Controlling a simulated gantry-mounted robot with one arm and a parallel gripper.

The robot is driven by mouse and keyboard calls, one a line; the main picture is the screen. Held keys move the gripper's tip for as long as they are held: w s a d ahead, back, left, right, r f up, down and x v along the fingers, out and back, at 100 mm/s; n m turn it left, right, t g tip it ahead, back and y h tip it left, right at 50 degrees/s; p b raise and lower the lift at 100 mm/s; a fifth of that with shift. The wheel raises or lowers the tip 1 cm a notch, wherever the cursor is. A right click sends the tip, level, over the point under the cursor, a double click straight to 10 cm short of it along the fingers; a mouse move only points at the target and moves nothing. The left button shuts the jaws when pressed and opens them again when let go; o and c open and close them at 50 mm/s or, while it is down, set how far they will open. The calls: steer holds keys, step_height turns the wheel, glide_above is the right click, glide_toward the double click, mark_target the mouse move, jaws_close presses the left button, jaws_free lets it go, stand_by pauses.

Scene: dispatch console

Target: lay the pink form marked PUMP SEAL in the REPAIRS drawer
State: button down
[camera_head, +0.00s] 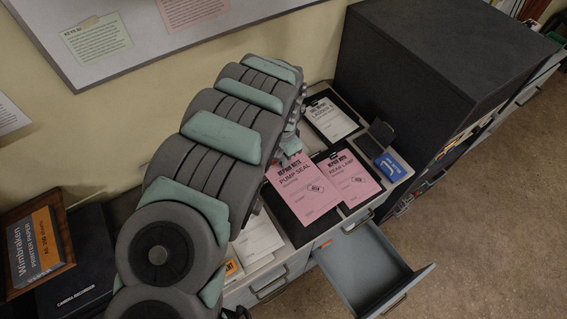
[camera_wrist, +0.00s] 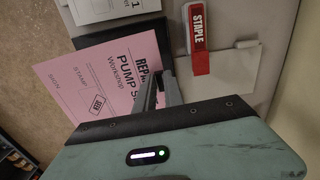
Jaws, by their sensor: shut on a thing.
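The pink form marked PUMP SEAL (camera_head: 303,192) is over a black clipboard on the cabinet top, its printed head towards the wall. In the wrist view the same form (camera_wrist: 95,80) has its edge between my gripper's fingers (camera_wrist: 162,88), which are shut on it. I cannot tell whether it is lifted off the board. In the head view my arm mostly hides the gripper. An open, grey drawer (camera_head: 362,262) juts out below and to the right of the form. Its inside looks empty where visible, and no label on it is readable.
A second pink form, REAR LAMP (camera_head: 349,180), lies on a clipboard to the right. A white form on a clipboard (camera_head: 332,119) lies behind. A blue calendar block (camera_head: 389,167) stands near a tall dark cabinet (camera_head: 430,80). A red-and-white stapler (camera_wrist: 198,35) lies beside the gripper.

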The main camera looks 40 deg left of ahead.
step_height(320, 180, up, 6)
steer(key=p, duration=0.4)
